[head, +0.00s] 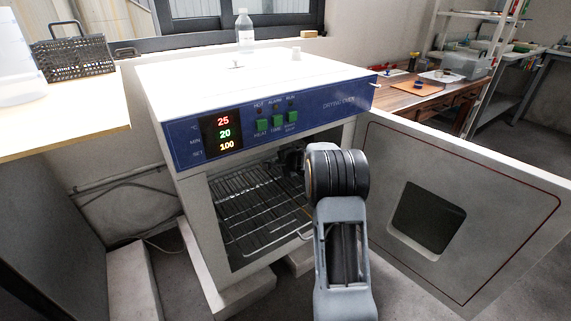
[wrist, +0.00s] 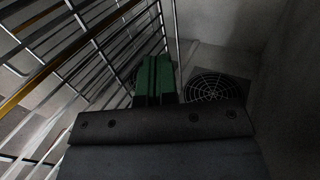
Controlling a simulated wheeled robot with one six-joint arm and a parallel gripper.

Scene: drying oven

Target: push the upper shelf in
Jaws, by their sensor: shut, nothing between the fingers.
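The drying oven (head: 270,95) stands with its door (head: 480,205) swung open to the right. Wire shelving (head: 250,205) shows inside its chamber, mostly behind the front opening; I cannot clearly separate the upper shelf from any lower one there. My arm covers the right part of the opening and hides my gripper in the head view. In the wrist view my gripper (wrist: 155,72) has green fingers, shut and empty, inside the chamber. Wire shelf bars (wrist: 95,45) run close by on its left; I cannot tell whether the fingers touch them.
A round fan grille (wrist: 210,88) is on the chamber wall ahead, and a bare wall (wrist: 290,90) is at right. A table (head: 60,125) is at left, a wooden bench (head: 420,95) behind right.

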